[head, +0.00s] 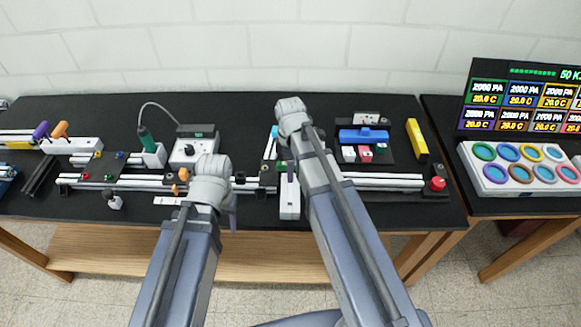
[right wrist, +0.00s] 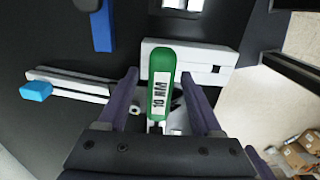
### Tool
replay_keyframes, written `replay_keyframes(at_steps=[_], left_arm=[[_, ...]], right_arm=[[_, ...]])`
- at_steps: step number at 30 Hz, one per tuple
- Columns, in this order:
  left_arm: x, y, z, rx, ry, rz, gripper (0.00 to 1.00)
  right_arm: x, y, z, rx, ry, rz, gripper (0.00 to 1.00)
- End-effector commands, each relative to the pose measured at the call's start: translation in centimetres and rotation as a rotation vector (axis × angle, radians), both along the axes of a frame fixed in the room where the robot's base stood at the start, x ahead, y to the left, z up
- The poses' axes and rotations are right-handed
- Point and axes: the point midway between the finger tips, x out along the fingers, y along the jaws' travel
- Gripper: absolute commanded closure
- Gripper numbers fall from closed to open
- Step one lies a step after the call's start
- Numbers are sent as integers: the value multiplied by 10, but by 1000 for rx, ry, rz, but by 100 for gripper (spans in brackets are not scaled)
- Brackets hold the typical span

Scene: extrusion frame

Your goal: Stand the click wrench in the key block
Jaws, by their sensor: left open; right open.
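The click wrench has a green handle (right wrist: 162,85) with a white "10 NM" label. It lies between the fingers of my right gripper (right wrist: 159,76) in the right wrist view, with a gap to each finger; part of its lower end is hidden. In the head view a bit of its green (head: 283,165) shows beside my right gripper (head: 284,155), mostly hidden by my wrist. The key block appears to be the white block (head: 88,146) at the left, with purple and orange handles standing in it. My left gripper (head: 228,212) is open and empty over the table's front part.
A long white block (head: 289,200) stands by the wrench; it also shows in the right wrist view (right wrist: 205,55). Aluminium rails (head: 375,181) run along the table. A socket box (head: 190,152) and a green-handled tool in a stand (head: 155,157) stand between the wrench and the key block.

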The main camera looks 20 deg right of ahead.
Motion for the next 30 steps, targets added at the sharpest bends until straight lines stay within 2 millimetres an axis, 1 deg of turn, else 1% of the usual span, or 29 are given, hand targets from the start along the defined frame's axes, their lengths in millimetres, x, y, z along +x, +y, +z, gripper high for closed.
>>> replay_keyframes(at_steps=[5, 15, 18, 22, 30], left_arm=[[0, 0, 16, 0, 0, 0, 43], [0, 0, 60, -1, 0, 4, 43], [0, 0, 71, -1, 0, 7, 43], [0, 0, 77, -2, 0, 9, 43], [0, 0, 76, -2, 0, 10, 43]], right_arm=[[0, 0, 16, 0, 0, 0, 33], [0, 0, 60, 0, 0, 0, 33], [0, 0, 70, 0, 0, 0, 33], [0, 0, 77, 0, 0, 0, 33], [0, 0, 76, 0, 0, 0, 33]])
